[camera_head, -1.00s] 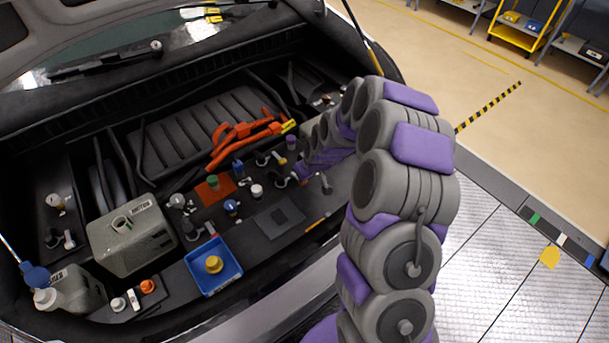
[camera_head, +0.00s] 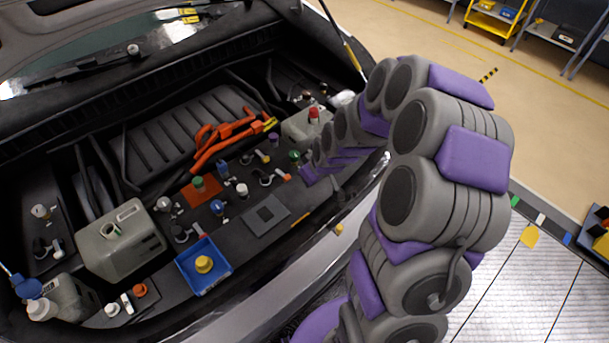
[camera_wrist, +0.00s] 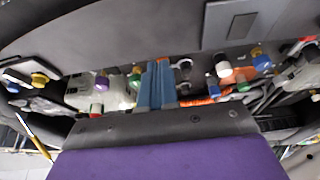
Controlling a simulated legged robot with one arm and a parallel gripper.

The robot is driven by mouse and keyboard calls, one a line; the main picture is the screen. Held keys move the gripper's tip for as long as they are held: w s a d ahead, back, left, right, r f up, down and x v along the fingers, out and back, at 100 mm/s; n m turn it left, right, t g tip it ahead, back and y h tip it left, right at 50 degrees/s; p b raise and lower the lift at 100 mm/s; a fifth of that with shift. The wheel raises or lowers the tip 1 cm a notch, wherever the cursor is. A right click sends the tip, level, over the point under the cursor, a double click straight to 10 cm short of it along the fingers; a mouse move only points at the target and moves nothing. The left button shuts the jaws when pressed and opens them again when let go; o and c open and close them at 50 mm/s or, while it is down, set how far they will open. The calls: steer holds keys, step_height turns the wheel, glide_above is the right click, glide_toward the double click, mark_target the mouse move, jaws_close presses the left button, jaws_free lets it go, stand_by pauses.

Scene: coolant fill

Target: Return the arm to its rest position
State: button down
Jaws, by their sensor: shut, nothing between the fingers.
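My grey and purple arm fills the right of the head view and bends over the front edge of the open engine bay. My gripper (camera_head: 308,173) is above the bay floor at the bay's right part, partly hidden by my arm links. In the wrist view the gripper fingers (camera_wrist: 156,86) are together and empty, with bay parts behind them. That view is tilted and partly covered by my purple wrist housing.
The bay holds a grey reservoir (camera_head: 121,241), a blue tray (camera_head: 222,272) with a yellow cap (camera_head: 204,264), orange cables (camera_head: 222,142) and several capped fittings. Open floor lies right of the car.

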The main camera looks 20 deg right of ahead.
steer(key=shift+d, duration=0.45)
steer(key=shift+a, duration=0.15)
steer(key=s+a+r+m+g, duration=0.1)
steer(key=s+a+r+g, duration=0.1)
steer(key=s+r, duration=0.4)
steer(key=s+a+r+m+g+h, duration=0.1)
steer(key=s+r, duration=0.5)
steer(key=s, duration=1)
steer(key=s+a+r+m+g, duration=0.2)
steer(key=s+r, duration=0.4)
steer(key=s, duration=0.5)
steer(key=shift+s+a+m+g+h, duration=0.2)
steer(key=shift+a+m+g+h, duration=0.15)
steer(key=shift+a+g, duration=0.2)
steer(key=c, duration=1.8)
jaws_free()
steer(key=shift+r, duration=0.1)
steer(key=shift+c, duration=0.2)
